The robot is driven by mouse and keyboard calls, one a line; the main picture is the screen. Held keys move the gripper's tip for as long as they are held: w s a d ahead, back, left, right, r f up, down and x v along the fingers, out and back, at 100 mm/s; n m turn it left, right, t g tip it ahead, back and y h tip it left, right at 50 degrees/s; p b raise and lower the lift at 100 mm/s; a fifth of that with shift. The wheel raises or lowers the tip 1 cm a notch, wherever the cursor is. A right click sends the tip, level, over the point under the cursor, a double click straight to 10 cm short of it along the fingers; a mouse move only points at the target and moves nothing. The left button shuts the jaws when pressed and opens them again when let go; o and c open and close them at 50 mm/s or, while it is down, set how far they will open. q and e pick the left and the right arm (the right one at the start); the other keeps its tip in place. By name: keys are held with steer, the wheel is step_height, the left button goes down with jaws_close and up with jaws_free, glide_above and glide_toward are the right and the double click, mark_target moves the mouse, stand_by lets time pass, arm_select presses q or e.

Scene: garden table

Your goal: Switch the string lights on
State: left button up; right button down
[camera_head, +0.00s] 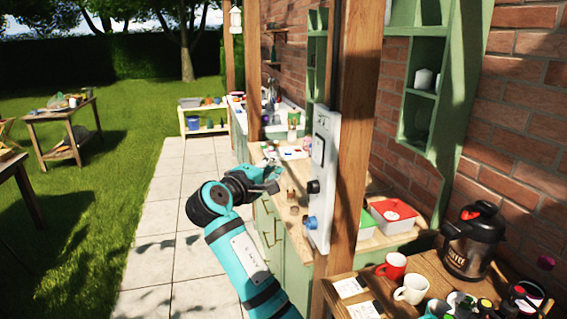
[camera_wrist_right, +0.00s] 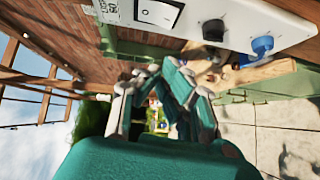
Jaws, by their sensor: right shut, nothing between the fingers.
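A white control panel (camera_head: 326,128) is mounted on a wooden post. It carries a dark rocker switch (camera_head: 318,150), a black knob (camera_head: 313,187) below it and a blue knob (camera_head: 310,222) at the bottom. In the right wrist view the switch (camera_wrist_right: 158,12), black knob (camera_wrist_right: 213,30) and blue knob (camera_wrist_right: 262,46) line the top edge. My right gripper (camera_head: 268,178) is shut and empty, left of the panel and apart from it. Its teal fingers (camera_wrist_right: 152,88) also show in the wrist view. My left gripper is out of view. I cannot make out the string lights.
A green counter (camera_head: 290,245) with small items runs behind the panel. The paved path (camera_head: 160,250) on the left is clear.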

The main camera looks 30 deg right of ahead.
mark_target(318, 150)
arm_select(q)
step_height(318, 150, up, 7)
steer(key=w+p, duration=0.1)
steer(key=p, duration=0.5)
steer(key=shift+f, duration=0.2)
arm_select(e)
steer(key=w+d+f, duration=0.1)
steer(key=w+d, duration=0.2)
steer(key=d, duration=0.8)
steer(key=shift+w, duration=0.2)
steer(key=shift+f, duration=0.15)
